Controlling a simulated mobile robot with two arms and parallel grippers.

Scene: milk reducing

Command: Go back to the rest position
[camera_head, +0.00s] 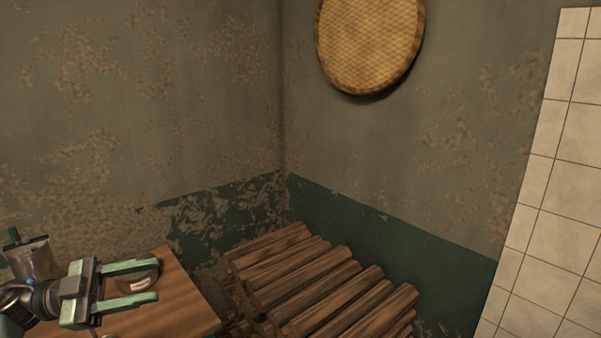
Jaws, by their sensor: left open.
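My left gripper (146,283) is at the lower left of the head view, over a wooden table (182,304). Its two green fingers are apart and point to the right. A small round dark container with a pale label (140,285) shows behind and between the fingers. It stands on the table, and I cannot tell whether the fingers touch it. My right gripper is not in view.
A grey metal vessel with a green handle (35,260) is at the far left. A stack of wooden logs (320,290) stands in the corner, right of the table. A woven round tray (368,45) hangs on the wall. White tiles (545,240) cover the right side.

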